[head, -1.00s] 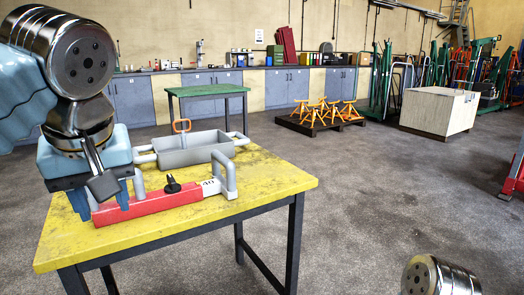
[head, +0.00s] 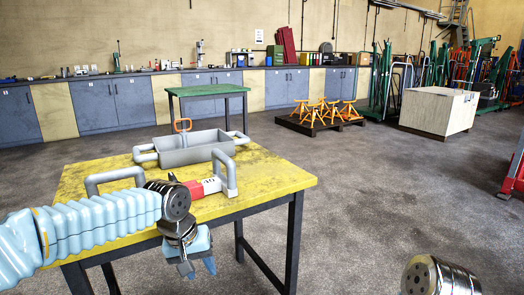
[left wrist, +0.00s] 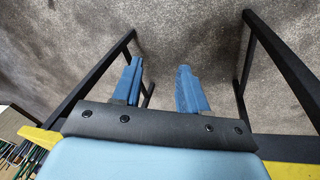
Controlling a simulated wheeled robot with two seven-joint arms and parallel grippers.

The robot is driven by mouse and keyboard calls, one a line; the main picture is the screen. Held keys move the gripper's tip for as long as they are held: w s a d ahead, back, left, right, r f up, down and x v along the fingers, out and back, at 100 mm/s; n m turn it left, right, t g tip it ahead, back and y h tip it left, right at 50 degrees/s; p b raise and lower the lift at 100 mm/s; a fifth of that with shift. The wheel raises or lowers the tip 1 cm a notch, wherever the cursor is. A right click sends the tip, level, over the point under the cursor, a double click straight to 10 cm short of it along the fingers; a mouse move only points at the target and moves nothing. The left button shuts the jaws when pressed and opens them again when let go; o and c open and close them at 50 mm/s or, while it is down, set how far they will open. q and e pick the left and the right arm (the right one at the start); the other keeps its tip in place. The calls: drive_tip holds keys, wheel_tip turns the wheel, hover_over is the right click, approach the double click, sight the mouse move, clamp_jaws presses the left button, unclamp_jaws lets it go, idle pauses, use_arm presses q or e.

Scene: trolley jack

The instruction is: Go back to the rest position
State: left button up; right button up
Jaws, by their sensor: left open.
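The red trolley jack (head: 196,190) lies on the yellow table (head: 272,176), with a grey handle at each end. My left arm hides much of its body. My left gripper (head: 200,268) is open and empty in front of the table's front edge, pointing down, apart from the jack. In the left wrist view its two blue fingers (left wrist: 160,90) stand apart with only grey floor between them. My right gripper is out of view.
A grey tray (head: 190,156) with side handles sits at the back of the yellow table. A green table (head: 208,90) stands behind. Orange stands on a pallet (head: 318,128) and a pale crate (head: 438,112) stand farther right. The floor between is clear.

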use_arm(q)
drive_tip(key=s+d+f+g+h, duration=0.1)
drive_tip(key=d+f, duration=0.1)
drive_tip(key=f, duration=0.6)
drive_tip(key=d+f+h, duration=0.1)
drive_tip(key=d+f, duration=0.1)
drive_tip(key=f, duration=0.6)
drive_tip(key=s+f, duration=0.9)
drive_tip(key=f, duration=0.2)
drive_tip(key=s+f, duration=0.9)
drive_tip(key=f, duration=0.3)
drive_tip(key=shift+s+a+f, duration=0.2)
drive_tip(key=shift+a, duration=0.05)
